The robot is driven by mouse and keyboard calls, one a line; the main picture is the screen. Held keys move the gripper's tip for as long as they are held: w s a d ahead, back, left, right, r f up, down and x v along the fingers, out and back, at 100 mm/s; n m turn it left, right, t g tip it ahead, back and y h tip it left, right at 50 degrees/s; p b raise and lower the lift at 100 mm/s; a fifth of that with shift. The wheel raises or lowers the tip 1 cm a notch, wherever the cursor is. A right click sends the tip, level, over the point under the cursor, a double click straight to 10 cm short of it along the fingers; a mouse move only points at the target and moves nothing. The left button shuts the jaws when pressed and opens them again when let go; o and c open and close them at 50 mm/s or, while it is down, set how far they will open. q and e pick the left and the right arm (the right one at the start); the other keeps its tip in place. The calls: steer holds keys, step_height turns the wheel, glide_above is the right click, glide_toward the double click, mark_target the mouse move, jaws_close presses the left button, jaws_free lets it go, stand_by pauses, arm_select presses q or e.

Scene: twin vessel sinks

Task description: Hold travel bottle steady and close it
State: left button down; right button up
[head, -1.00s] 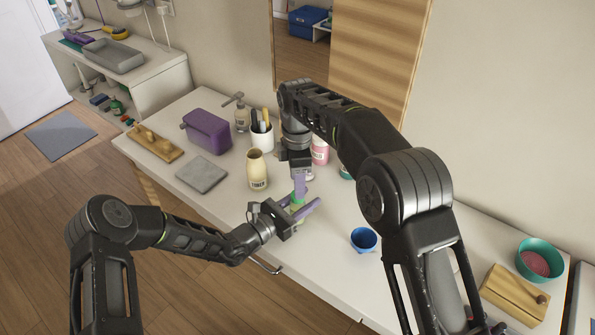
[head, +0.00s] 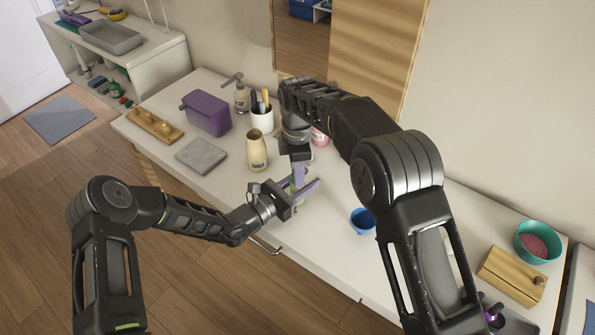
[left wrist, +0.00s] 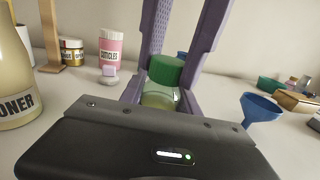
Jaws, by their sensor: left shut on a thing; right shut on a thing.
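The travel bottle (left wrist: 160,101), small, clear and pale green inside, stands upright between the purple fingers of my left gripper (left wrist: 160,98) in the left wrist view. My left gripper (head: 304,189) is shut on it, reaching in from the left over the counter. The green cap (left wrist: 166,70) sits at the top of the bottle. My right gripper (head: 298,180) points down from above, its purple fingers shut on either side of the cap. I cannot tell whether the cap is fully seated. Fingers largely hide the bottle in the head view.
A cream toner bottle (head: 257,151) stands to the left, close to my left gripper. A blue funnel-like cup (head: 362,221) is at the right. Behind are a pink bottle (left wrist: 110,47) and a pen cup (head: 262,120). The counter's front edge runs below my left arm.

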jaws_close()
steer(key=m, duration=1.6)
steer(key=shift+m, duration=0.4)
steer(key=m, duration=0.5)
steer(key=shift+m, duration=0.3)
steer(key=o, duration=0.7)
jaws_free()
